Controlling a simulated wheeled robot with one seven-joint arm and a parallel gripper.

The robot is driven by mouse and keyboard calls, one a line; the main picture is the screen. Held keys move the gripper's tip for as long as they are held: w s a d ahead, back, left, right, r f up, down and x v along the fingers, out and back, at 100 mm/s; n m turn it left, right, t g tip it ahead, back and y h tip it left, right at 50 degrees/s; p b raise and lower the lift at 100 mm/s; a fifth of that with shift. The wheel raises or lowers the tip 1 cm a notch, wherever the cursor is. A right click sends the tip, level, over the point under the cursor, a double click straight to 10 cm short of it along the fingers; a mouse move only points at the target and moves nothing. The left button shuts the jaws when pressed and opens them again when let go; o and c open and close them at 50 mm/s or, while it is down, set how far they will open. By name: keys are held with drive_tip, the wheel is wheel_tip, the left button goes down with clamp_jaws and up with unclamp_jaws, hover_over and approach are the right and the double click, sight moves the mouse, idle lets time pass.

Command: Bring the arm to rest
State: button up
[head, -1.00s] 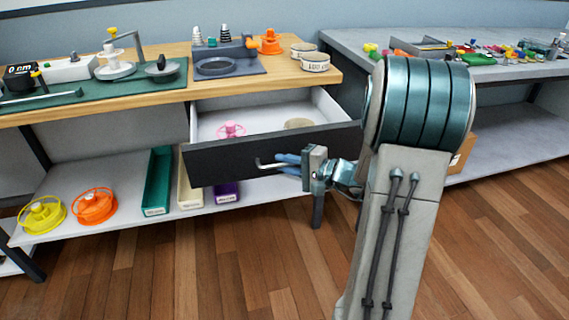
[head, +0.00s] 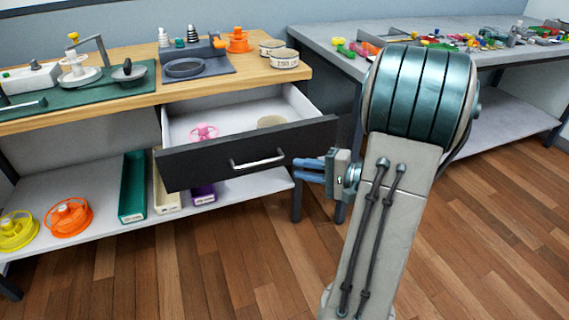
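My gripper (head: 308,170) is in front of the workbench, at the right end of the open drawer's front. Its blue fingers point left, and it is apart from the drawer handle (head: 257,161). Nothing shows held in it; the fingers are seen side-on, so the gap between them is hard to judge. My arm (head: 380,200) stands bent at the right of the picture and hides part of the floor and the right bench. The drawer (head: 240,155) is pulled out and holds a pink spool (head: 204,132) and a tan round thing (head: 271,121).
The wooden workbench (head: 140,101) carries several tools and spools. Its lower shelf (head: 100,228) holds a yellow spool (head: 16,230), an orange spool (head: 69,217) and long bins (head: 133,187). A grey table (head: 320,50) with small coloured parts stands at right. The wooden floor (head: 225,265) in front is clear.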

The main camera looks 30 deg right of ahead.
drive_tip(key=shift+v, duration=0.85)
